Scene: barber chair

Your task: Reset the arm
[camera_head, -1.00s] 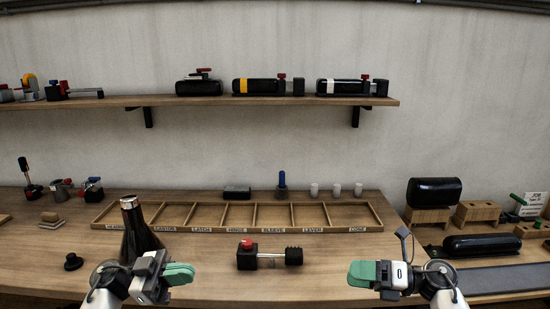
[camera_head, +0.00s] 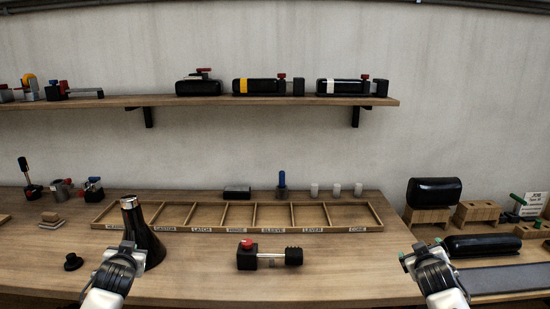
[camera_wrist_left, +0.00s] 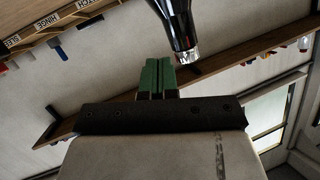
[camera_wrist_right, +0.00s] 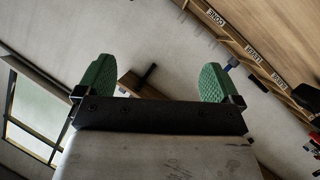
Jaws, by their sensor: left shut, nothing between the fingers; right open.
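My left gripper (camera_head: 128,248) points away over the table's front left, beside the dark bottle (camera_head: 141,232). In the left wrist view its two green fingers (camera_wrist_left: 158,76) are pressed together with nothing between them. The bottle also shows in that view (camera_wrist_left: 173,18), close to the fingers but not held. My right gripper (camera_head: 424,248) is at the table's right end, near a black cylinder (camera_head: 482,245). In the right wrist view its green fingers (camera_wrist_right: 155,82) are wide apart and empty. In the head view my wrists hide most of both grippers' fingers.
A black part with a red knob (camera_head: 268,255) lies mid-table, between my arms. Behind it stands a labelled wooden compartment tray (camera_head: 240,230). A black disc (camera_head: 73,262) lies at left. A wall shelf (camera_head: 250,101) holds several black parts. The table around the red-knobbed part is clear.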

